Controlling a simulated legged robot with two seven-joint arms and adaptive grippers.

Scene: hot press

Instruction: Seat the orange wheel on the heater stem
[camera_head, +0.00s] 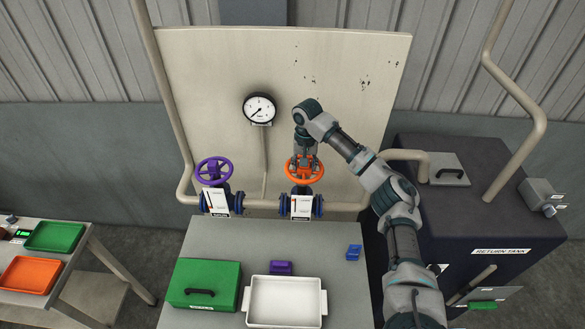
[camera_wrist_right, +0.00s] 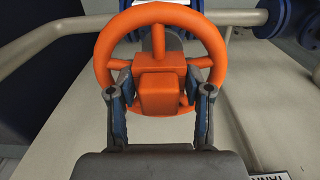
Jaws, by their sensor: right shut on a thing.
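The orange wheel (camera_head: 304,170) is at the right-hand valve, over its stem, in the head view. In the right wrist view the orange wheel (camera_wrist_right: 215,45) faces the camera, its square hub (camera_wrist_right: 160,85) between the fingers. My right gripper (camera_head: 305,158) is shut on the hub from above; its fingers also show in the wrist view (camera_wrist_right: 160,100). The heater stem is mostly hidden behind the wheel, so I cannot tell whether the wheel is fully down on it. The right-hand valve body (camera_head: 301,206) carries a white tag and blue flanges. My left gripper is not in view.
A purple wheel (camera_head: 213,171) sits on the left valve. A gauge (camera_head: 259,108) is on the panel (camera_head: 350,80). The bench holds a green box (camera_head: 215,275), white tray (camera_head: 284,281), purple block (camera_head: 281,268) and blue block (camera_head: 353,252). A dark return tank (camera_head: 505,230) stands right.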

